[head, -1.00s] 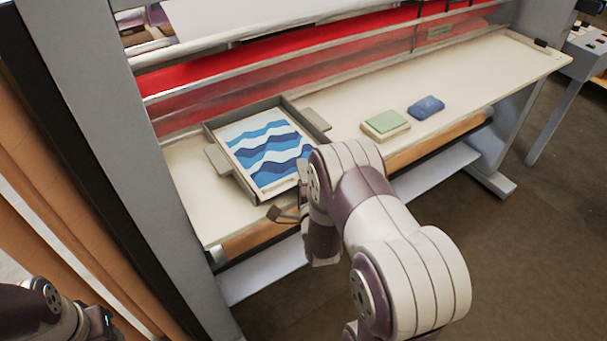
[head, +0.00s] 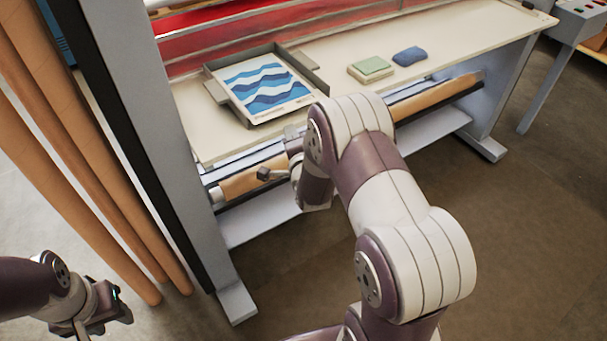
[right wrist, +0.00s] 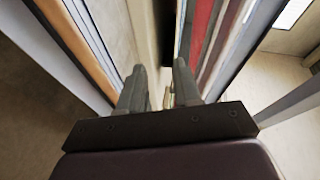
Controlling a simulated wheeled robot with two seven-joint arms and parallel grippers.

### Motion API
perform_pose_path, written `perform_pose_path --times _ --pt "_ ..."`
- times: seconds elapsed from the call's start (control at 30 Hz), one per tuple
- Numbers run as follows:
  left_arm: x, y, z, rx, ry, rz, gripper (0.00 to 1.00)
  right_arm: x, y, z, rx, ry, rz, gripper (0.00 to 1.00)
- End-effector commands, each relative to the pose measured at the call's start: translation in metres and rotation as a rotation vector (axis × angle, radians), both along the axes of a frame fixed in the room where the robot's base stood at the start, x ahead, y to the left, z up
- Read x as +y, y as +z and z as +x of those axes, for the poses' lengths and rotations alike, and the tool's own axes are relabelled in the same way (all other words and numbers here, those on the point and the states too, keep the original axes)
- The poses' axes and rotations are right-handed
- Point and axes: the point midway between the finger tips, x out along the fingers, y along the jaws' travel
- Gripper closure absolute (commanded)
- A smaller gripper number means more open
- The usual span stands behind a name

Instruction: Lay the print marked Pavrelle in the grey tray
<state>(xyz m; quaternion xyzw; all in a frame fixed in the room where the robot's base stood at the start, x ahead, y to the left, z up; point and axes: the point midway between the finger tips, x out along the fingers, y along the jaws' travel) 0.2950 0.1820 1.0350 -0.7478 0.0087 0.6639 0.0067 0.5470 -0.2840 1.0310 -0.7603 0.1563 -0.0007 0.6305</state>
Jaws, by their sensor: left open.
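The print with blue and white waves (head: 262,83) lies flat inside the grey tray (head: 222,70) on the cream table. The small marking at its near edge is too small to read. My left gripper (head: 92,328) is open and empty at the lower left, far from the tray and partly cut off by the frame's bottom edge.
A green pad on a cream block (head: 370,68) and a blue cloth-like item (head: 409,56) lie right of the tray. A brown roll (head: 440,95) runs under the table's front edge. A grey upright (head: 150,130) and long brown tubes (head: 80,160) stand left.

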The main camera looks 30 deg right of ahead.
Motion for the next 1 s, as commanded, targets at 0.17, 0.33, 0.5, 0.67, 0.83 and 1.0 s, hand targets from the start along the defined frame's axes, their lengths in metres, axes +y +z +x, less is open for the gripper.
perform_pose_path --times 0.17,0.33,0.5,0.67,0.83,1.0 --pt "0.000 0.000 0.000 0.000 0.000 0.000 0.57 0.063 -0.005 -0.068 0.652 0.441 -0.456 0.67" --pt "0.000 0.000 0.000 0.000 0.000 0.000 0.57 0.095 -0.001 -0.194 1.058 1.006 -0.782 0.67" --pt "0.000 0.000 0.000 0.000 0.000 0.000 0.57 0.100 0.004 -0.250 1.174 1.269 -0.877 0.67" --pt "0.000 0.000 0.000 0.000 0.000 0.000 0.57 0.100 0.004 -0.253 1.180 1.283 -0.879 0.67" --pt "0.000 0.000 0.000 0.000 0.000 0.000 0.57 0.100 0.004 -0.253 1.179 1.279 -0.878 0.67" --pt "0.000 0.000 0.000 0.000 0.000 0.000 0.57 0.100 0.004 -0.252 1.179 1.278 -0.877 0.67"
